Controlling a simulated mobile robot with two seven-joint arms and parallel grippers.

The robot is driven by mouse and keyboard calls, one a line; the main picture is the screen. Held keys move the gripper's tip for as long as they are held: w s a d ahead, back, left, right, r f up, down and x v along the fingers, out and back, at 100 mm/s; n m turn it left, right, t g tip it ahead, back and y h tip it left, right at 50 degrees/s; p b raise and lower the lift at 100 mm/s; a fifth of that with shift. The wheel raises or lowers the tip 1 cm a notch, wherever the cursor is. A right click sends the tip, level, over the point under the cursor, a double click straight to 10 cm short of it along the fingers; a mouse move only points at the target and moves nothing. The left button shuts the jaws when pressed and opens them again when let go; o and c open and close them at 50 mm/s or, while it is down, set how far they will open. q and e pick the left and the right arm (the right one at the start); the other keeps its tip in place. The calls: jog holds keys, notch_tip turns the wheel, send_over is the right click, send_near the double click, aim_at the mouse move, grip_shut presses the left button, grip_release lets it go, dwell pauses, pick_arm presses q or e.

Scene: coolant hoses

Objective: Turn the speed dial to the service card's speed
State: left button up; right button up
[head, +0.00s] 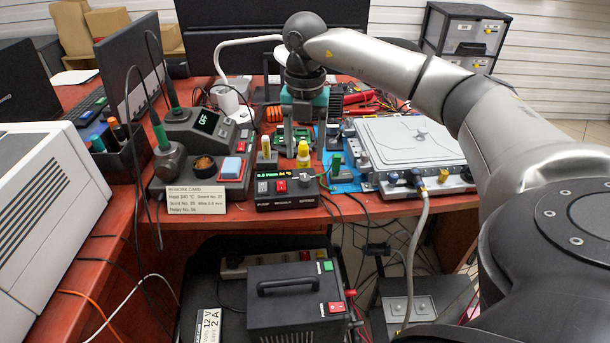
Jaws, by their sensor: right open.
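My right gripper (303,143) hangs pointing down over the back of the bench, open, with no object visible between its fingers. Its arm comes in from the right. Below it, at the bench's front edge, is a black control unit (286,203) with a lit green display (282,174) that seems to read 0.0 l/min and 24 °C, and red switches (272,186). I cannot make out a speed dial for certain. A white card (195,200) headed "Rework card" stands left of the unit; its small print is partly readable, and I see no speed on it. My left gripper is out of view.
A soldering station (197,130) showing OFF is to the left. A grey flat case (408,145) with hose fittings lies right. A black power box (297,298) stands below the bench front.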

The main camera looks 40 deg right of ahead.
aim_at(305, 177)
notch_tip(305, 177, down, 4)
jog(key=shift+f+b, duration=0.2)
jog(key=shift+b, duration=0.45)
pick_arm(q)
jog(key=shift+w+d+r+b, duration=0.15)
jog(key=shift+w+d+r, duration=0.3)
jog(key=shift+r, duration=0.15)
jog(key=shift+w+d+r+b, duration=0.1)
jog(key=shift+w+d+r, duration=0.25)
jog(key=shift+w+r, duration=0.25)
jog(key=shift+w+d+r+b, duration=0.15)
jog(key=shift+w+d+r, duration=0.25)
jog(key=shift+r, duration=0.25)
pick_arm(e)
jog(key=shift+f, duration=1.2)
grip_shut()
